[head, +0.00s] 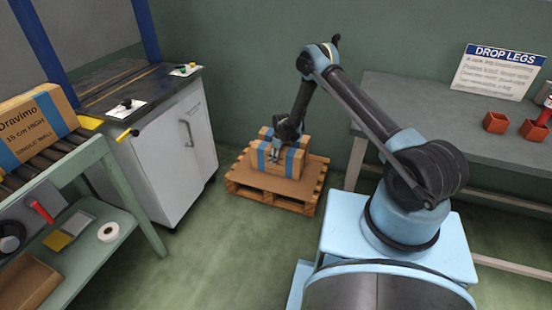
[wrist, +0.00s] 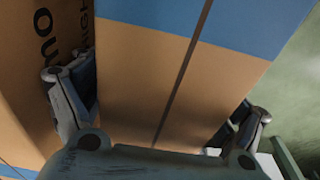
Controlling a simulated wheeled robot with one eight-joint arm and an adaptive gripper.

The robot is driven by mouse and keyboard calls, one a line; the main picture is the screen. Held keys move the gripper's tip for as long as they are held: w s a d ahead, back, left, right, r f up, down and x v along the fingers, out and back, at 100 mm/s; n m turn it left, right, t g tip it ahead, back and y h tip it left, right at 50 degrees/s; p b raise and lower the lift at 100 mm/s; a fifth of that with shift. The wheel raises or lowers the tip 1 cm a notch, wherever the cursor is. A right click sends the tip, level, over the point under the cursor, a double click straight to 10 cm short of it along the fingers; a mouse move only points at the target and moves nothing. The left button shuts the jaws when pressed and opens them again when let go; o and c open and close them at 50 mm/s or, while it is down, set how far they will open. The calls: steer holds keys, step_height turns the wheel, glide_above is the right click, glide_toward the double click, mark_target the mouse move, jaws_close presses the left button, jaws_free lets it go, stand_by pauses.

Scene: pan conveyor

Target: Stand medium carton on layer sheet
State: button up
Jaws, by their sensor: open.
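In the wrist view my open gripper (wrist: 160,125) has one finger at each side of a blue-banded carton (wrist: 150,75). The left finger is in a narrow gap beside a neighbouring carton (wrist: 20,85) with dark print. Which carton is the medium one cannot be read here.
The wooden pallet (head: 240,192) stands on the floor by the wall. A white cabinet (head: 165,150) is to its left and a grey table (head: 420,105) to its right. Another large printed carton (head: 40,125) sits on the roller conveyor (head: 60,160) at far left.

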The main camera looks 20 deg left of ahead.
steer(key=r, duration=0.4)
steer(key=d+r, duration=0.1)
steer(key=r, duration=0.7)
steer(key=shift+d, duration=0.2)
